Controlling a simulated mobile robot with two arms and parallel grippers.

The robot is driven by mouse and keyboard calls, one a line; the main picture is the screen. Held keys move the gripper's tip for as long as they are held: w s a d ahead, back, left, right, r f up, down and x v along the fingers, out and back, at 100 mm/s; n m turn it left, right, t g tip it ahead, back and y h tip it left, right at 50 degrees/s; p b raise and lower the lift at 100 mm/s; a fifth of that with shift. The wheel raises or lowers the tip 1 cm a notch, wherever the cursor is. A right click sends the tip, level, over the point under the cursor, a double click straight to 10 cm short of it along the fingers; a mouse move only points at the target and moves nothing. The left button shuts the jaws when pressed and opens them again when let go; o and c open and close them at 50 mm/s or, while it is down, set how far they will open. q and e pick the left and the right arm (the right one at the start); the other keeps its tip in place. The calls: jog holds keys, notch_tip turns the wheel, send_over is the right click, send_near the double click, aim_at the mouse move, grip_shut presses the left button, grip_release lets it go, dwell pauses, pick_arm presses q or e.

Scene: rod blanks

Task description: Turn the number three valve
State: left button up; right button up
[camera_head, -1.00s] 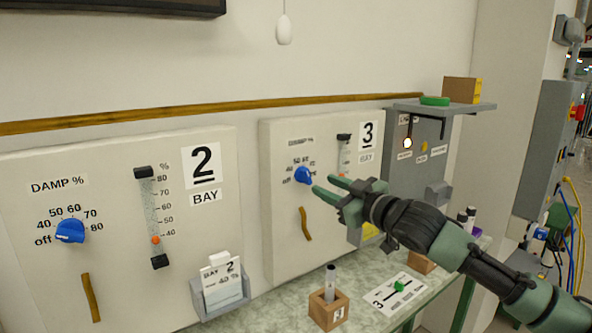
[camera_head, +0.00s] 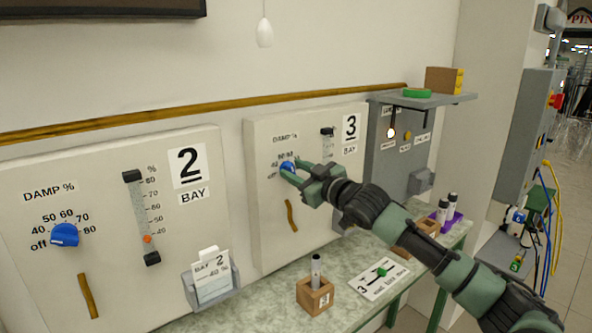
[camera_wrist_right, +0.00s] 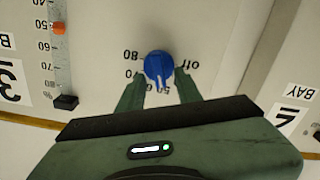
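The number three panel (camera_head: 262,215) carries a blue damper knob (camera_head: 287,168) with a scale from off to 80. My right gripper (camera_head: 290,172) is at this knob and partly covers it in the head view. In the right wrist view the blue knob (camera_wrist_right: 158,67) sits between the tips of my two green fingers (camera_wrist_right: 159,84), which stand apart on either side of it. I see no clear grip on it. Beside the knob is a gauge (camera_wrist_right: 60,45) with an orange marker (camera_wrist_right: 59,28). My left gripper is out of view.
The number two panel (camera_head: 110,270) has its own blue knob (camera_head: 65,235) and a card holder (camera_head: 211,290). A shelf (camera_head: 420,97) juts out at right.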

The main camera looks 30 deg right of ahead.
grip_shut()
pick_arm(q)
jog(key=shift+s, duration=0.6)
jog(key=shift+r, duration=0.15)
pick_arm(e)
jog(key=n+p, duration=0.1)
jog(key=n, duration=0.2)
jog(key=shift+a+p, duration=0.15)
jog(key=shift+p, duration=0.25)
jog(key=n+p, duration=0.2)
jog(key=n, duration=0.2)
jog(key=shift+a+f, duration=0.1)
jog(key=shift+f, duration=0.1)
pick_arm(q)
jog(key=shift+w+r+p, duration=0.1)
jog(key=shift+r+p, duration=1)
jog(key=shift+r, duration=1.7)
pick_arm(e)
jog(key=shift+a+f+n, duration=0.1)
jog(key=shift+f+n, duration=0.1)
jog(key=shift+n, duration=1.3)
jog(key=shift+f+n, duration=0.25)
jog(key=shift+n, duration=1.25)
jog(key=shift+a+f+n, duration=0.1)
jog(key=shift+f+n, duration=0.1)
jog(key=shift+n, duration=1.3)
